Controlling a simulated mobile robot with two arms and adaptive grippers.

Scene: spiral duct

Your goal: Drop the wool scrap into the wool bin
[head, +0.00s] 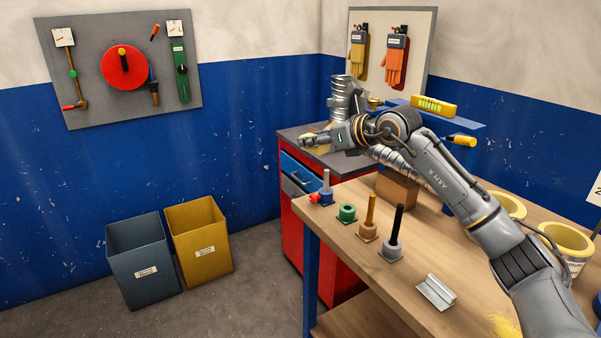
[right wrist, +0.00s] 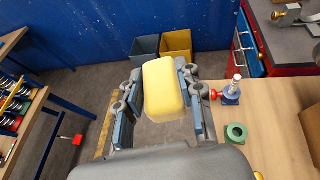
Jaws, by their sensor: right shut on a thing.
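My right gripper (head: 308,142) is shut on the wool scrap, a pale yellow block (right wrist: 165,88) held between both fingers in the right wrist view. In the head view the scrap is mostly hidden by the gripper. The gripper is in the air near the red cabinet's top. A yellow bin (head: 202,250), likely the wool bin, stands on the floor at lower left; its label is too small to read surely. It also shows beyond the scrap in the right wrist view (right wrist: 177,41). My left gripper is not in view.
A dark grey bin (head: 143,275) stands left of the yellow bin. The wooden bench (head: 345,240) carries upright posts, a green ring (head: 347,213) and a metal piece (head: 435,292). The red cabinet (head: 293,235) stands behind it. The floor between bins and bench is clear.

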